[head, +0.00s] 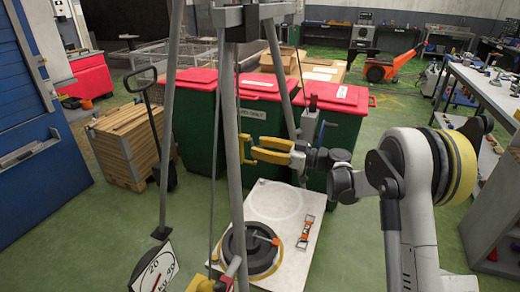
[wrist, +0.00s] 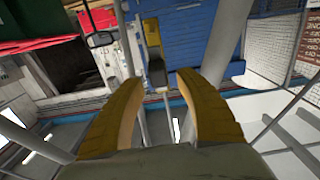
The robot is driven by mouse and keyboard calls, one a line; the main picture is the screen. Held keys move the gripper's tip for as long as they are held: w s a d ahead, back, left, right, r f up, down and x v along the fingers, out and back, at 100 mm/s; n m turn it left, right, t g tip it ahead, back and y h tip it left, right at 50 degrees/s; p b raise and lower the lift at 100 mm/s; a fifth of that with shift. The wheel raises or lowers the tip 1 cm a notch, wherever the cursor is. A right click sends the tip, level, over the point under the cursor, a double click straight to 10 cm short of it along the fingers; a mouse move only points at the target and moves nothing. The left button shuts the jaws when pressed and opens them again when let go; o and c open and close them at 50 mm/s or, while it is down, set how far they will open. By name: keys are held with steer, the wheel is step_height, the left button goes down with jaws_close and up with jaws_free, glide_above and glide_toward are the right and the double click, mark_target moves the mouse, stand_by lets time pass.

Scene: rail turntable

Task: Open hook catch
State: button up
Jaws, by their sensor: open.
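My gripper (head: 247,150) has two yellow fingers. In the head view they point left, above the white board and just right of a grey tripod leg in the picture. In the wrist view my gripper (wrist: 159,84) is open, with nothing held between the fingers. A white board (head: 283,196) lies on the floor below. A small orange and metal fitting (head: 305,232) on its right side looks like a catch, but it is too small to tell its state. A dark round turntable (head: 236,266) with an orange-handled bar (head: 262,238) sits at the board's front left.
A grey tripod (head: 233,110) stands in front of the board, its legs crossing the view. A dial scale (head: 156,268) is at the front left. Green bins with red lids (head: 336,97) stand behind the board. A wood stack (head: 124,143) is left, with open green floor in front.

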mark_target(259, 147)
steer(key=shift+c, duration=0.2)
jaws_close()
steer(key=shift+r+p, duration=0.2)
steer(key=shift+p, duration=0.15)
steer(key=h+p, duration=0.1)
steer(key=r+g+h+p, duration=0.1)
steer(key=h+p, duration=0.1)
steer(key=shift+s+d+r, duration=0.1)
steer(key=shift+d+r, duration=0.05)
steer(key=h+p, duration=0.1)
steer(key=r+g+h+p, duration=0.1)
steer(key=p, duration=0.1)
steer(key=h+p, duration=0.2)
steer(key=shift+d+r+g, duration=0.1)
steer(key=shift+r+g, duration=0.15)
steer(key=shift+g, duration=0.05)
steer(key=h+p, duration=0.2)
steer(key=r+g+h+p, duration=0.1)
steer(key=h, duration=0.1)
steer(key=shift+a+r+p, duration=0.1)
steer(key=shift+a+p, duration=0.1)
steer(key=shift+p, duration=0.2)
steer(key=shift+a+r+g+h+p, duration=0.15)
steer(key=shift+g+h+p, duration=0.35)
steer(key=shift+h, duration=0.3)
steer(key=shift+a+r+g+h+p, duration=0.15)
steer(key=shift+g+h+p, duration=0.15)
steer(key=shift+h+p, duration=0.4)
steer(key=shift+d, duration=0.1)
